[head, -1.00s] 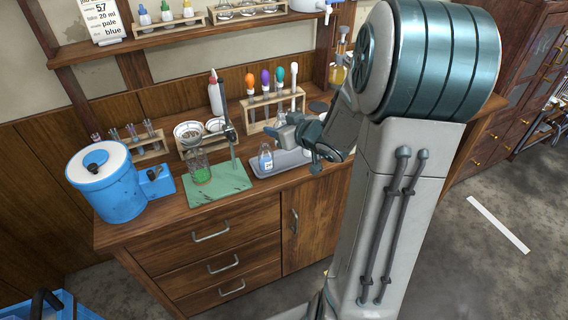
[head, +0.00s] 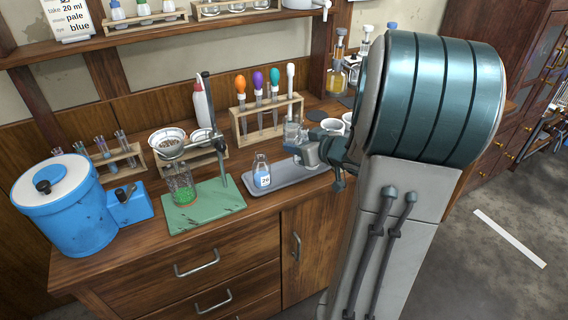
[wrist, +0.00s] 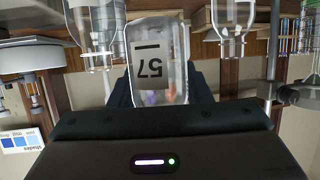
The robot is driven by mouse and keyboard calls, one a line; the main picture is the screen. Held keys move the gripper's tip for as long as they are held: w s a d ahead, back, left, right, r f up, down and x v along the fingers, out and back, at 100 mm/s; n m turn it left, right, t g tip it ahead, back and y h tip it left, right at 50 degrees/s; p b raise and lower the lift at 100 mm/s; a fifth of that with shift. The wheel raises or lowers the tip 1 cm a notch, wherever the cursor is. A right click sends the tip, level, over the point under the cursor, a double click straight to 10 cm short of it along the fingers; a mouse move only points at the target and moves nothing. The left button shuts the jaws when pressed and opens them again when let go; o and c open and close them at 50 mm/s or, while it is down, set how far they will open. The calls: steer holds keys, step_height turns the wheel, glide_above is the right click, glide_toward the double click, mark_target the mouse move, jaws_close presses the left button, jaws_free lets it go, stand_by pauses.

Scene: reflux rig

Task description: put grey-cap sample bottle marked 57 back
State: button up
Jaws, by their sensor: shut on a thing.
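The sample bottle marked 57 (wrist: 158,62) is clear glass with a grey label, seen upside down in the wrist view. My gripper (wrist: 160,92) is shut on it, a dark finger on each side. Its cap cannot be made out. In the head view my gripper (head: 306,152) is above the grey tray's back edge, partly hidden by my arm, with the clear bottle (head: 292,131) at its tip. Whether the bottle touches anything below is unclear.
A blue-labelled bottle (head: 262,174) stands on the grey tray (head: 292,177). A test-tube rack (head: 240,128) with coloured bulbs is behind. Capped bottles stand in a shelf rack (head: 147,22).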

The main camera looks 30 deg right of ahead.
steer(key=w+f, duration=0.1)
steer(key=w+a+f, duration=0.1)
steer(key=w, duration=0.1)
steer(key=w+a+f+b, duration=0.1)
steer(key=shift+w+a, duration=0.1)
steer(key=shift+w, duration=0.05)
steer(key=shift+f+b, duration=0.55)
steer(key=shift+f, duration=1.4)
steer(key=shift+f, duration=0.1)
steer(key=o, duration=1.1)
steer(key=shift+c, duration=0.2)
